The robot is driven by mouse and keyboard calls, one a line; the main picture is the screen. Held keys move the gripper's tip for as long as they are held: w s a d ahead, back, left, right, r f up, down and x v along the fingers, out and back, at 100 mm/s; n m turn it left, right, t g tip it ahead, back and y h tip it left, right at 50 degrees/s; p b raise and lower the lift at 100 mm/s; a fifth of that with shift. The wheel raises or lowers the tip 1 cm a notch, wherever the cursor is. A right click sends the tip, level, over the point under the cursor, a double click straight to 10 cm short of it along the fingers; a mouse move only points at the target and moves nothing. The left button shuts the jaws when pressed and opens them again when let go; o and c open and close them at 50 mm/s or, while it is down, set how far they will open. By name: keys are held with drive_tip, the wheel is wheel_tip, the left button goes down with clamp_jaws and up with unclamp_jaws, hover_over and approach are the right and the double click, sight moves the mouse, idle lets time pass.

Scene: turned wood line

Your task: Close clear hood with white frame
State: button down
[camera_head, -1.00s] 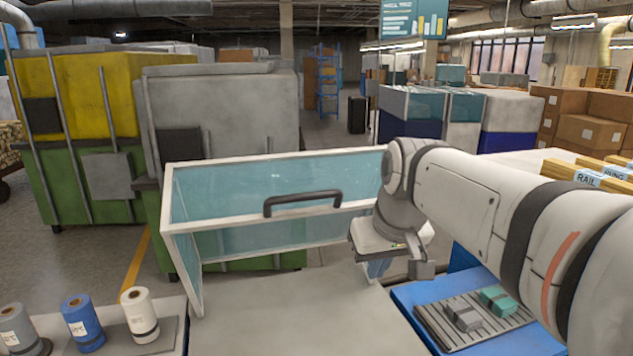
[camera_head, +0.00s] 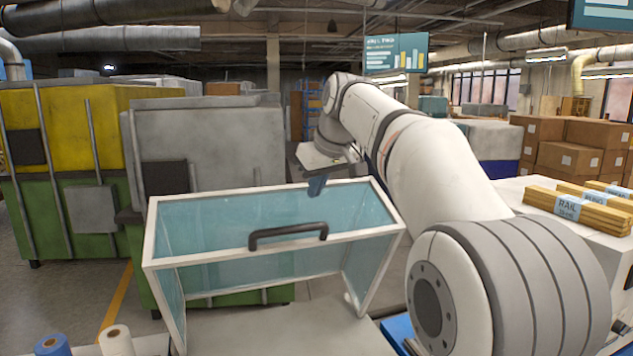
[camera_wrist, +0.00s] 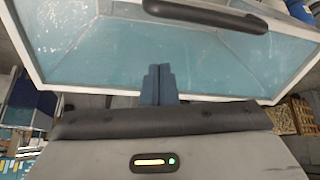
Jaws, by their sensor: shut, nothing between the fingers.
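The clear hood with its white frame (camera_head: 270,189) stands tilted open over a grey surface. Its panels are bluish and see-through. A dark bar handle (camera_head: 288,235) runs across its front panel. The handle also shows at the top of the wrist view (camera_wrist: 205,13), above the hood's clear panel (camera_wrist: 100,60). My gripper (camera_head: 316,186) is at the hood's upper back edge, beyond the handle as the head camera sees it. Its blue fingers (camera_wrist: 158,84) are shut together and empty. Whether they touch the hood cannot be told.
Grey and green machine cabinets (camera_head: 205,150) stand behind the hood to the left. Spools (camera_head: 115,342) sit at the lower left. Bundles of wooden rails (camera_head: 560,205) lie on a white surface at right. Cardboard boxes (camera_head: 570,145) are stacked behind.

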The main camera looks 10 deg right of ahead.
hover_over(303, 221)
drive_tip(key=s+d, duration=0.1)
drive_tip(key=s, duration=0.2)
wheel_tip(303, 221, down, 5)
drive_tip(key=shift+w+d, duration=0.1)
drive_tip(key=s, duration=0.1)
drive_tip(key=s+d, duration=0.1)
drive_tip(key=s, duration=0.1)
drive_tip(key=shift+s+d+f+p, duration=0.2)
drive_tip(key=shift+s+d+p, duration=0.1)
drive_tip(key=shift+d+p, duration=0.05)
drive_tip(key=shift+f, duration=0.15)
drive_tip(key=shift+d, duration=0.1)
